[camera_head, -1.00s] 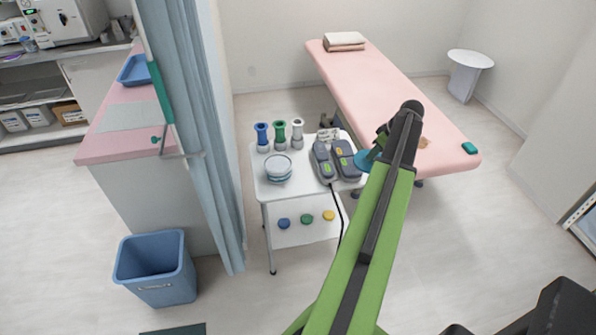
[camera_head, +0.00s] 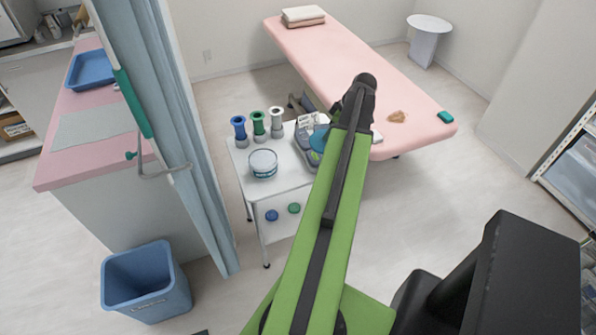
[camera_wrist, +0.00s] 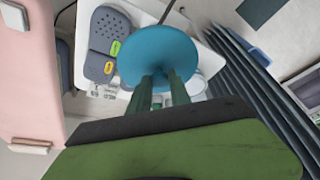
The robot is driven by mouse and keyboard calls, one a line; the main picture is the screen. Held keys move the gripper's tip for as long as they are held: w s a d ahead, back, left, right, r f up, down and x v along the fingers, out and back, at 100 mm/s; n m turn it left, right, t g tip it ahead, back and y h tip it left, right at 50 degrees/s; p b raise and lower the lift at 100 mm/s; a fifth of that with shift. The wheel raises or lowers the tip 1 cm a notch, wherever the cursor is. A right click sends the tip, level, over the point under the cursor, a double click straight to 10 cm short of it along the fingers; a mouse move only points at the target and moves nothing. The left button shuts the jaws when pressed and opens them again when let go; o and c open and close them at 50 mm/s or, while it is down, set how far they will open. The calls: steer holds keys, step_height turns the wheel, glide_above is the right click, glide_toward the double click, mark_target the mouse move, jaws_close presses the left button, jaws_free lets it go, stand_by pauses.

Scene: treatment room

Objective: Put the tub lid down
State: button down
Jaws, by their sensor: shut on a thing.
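The tub lid is a round teal-blue disc (camera_wrist: 158,48), held at the tips of my gripper (camera_wrist: 160,82) in the wrist view. In the head view the lid (camera_head: 318,139) shows beside the end of my arm, over the right part of the white trolley (camera_head: 288,178). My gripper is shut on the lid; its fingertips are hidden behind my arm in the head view. A white tub (camera_head: 263,164) with a blue band stands on the trolley's front left. The lid appears apart from the trolley top, but its height is hard to tell.
Blue, green and white rolls (camera_head: 258,124) stand behind the tub. Grey devices with coloured labels (camera_wrist: 106,42) lie under and beside the lid. A pink treatment bed (camera_head: 350,60) stands behind, a curtain (camera_head: 180,130) to the left. The trolley top's front right is partly hidden by my arm.

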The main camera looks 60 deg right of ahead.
steer(key=shift+s+a+r+n, duration=0.15)
steer(key=shift+s+a, duration=0.15)
steer(key=shift+a, duration=0.2)
steer(key=shift+s+a+n, duration=0.15)
steer(key=shift+s+a, duration=0.15)
steer(key=shift+a, duration=0.2)
steer(key=w+a+f+b, duration=0.2)
steer(key=w+f+b, duration=0.9)
steer(key=f+b, duration=0.1)
steer(key=shift+w+f, duration=0.15)
steer(key=shift+f, duration=0.05)
steer(key=c, duration=1.2)
jaws_free()
steer(key=shift+r, duration=0.1)
step_height(320, 180, up, 12)
steer(key=r+p, duration=0.1)
steer(key=p, duration=1.1)
glide_above(311, 141)
steer(key=shift+f, duration=0.35)
